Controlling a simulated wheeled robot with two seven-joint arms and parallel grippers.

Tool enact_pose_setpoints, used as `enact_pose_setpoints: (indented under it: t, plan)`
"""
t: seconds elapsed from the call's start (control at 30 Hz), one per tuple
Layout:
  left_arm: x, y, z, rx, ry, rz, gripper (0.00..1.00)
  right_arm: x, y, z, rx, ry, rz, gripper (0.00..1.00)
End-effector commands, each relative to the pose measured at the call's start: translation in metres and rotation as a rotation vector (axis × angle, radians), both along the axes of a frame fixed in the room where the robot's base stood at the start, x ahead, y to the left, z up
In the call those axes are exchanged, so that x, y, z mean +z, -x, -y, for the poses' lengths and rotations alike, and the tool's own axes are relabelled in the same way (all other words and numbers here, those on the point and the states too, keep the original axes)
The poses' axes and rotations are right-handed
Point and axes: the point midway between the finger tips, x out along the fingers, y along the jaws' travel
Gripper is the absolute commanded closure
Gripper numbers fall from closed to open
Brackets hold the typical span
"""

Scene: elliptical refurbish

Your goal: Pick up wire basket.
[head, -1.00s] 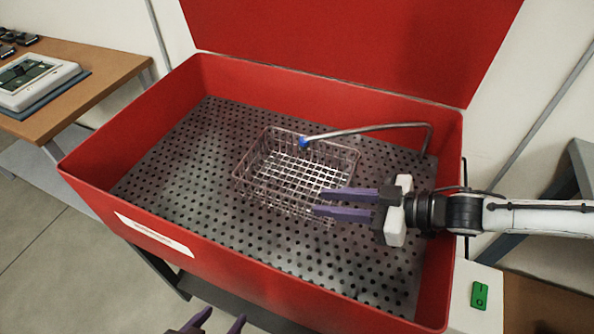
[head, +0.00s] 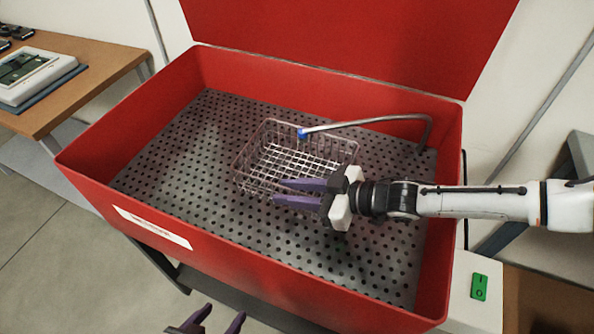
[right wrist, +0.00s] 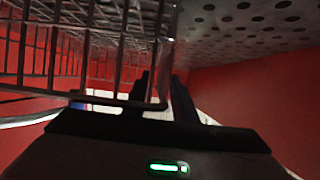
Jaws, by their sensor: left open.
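The wire basket (head: 268,150) is a silvery, open-topped rectangular mesh. It sits on the perforated metal floor inside the red tub, and its bars also fill the upper left of the right wrist view (right wrist: 75,60). My right gripper (head: 279,191) reaches in from the right at the basket's near right side, its purple fingers overlapping the near wall in the head view. The fingers are apart. In the right wrist view the basket's corner edge stands at or between the fingers; I cannot tell contact. My left gripper (head: 221,321) is open and empty at the bottom edge, outside the tub.
The red tub (head: 95,178) has high walls and a raised lid (head: 350,40). A bent metal pipe with a blue tip (head: 302,134) hangs over the basket. The perforated floor (head: 190,140) is bare left of the basket. A wooden table (head: 75,85) stands at left.

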Motion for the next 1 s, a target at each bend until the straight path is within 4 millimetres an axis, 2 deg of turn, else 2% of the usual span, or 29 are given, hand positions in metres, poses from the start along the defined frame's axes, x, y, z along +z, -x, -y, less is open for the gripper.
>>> enact_pose_setpoints:
  t: [0.03, 0.2, 1.0]
  plan:
    - [-0.0001, 0.0001, 0.0000, 0.000, 0.000, 0.000, 0.44, 0.0000, 0.0001, 0.0002, 0.000, 0.000, 0.000, 0.75]
    - [0.0000, 0.0000, 0.0000, 0.000, 0.000, 0.000, 0.44, 0.0000, 0.0002, 0.0004, 0.000, 0.000, 0.000, 1.00]
    - [0.0013, -0.0023, 0.0000, 0.000, 0.000, 0.005, 0.44, 0.0001, 0.0003, 0.0007, 0.000, 0.000, 0.000, 1.00]
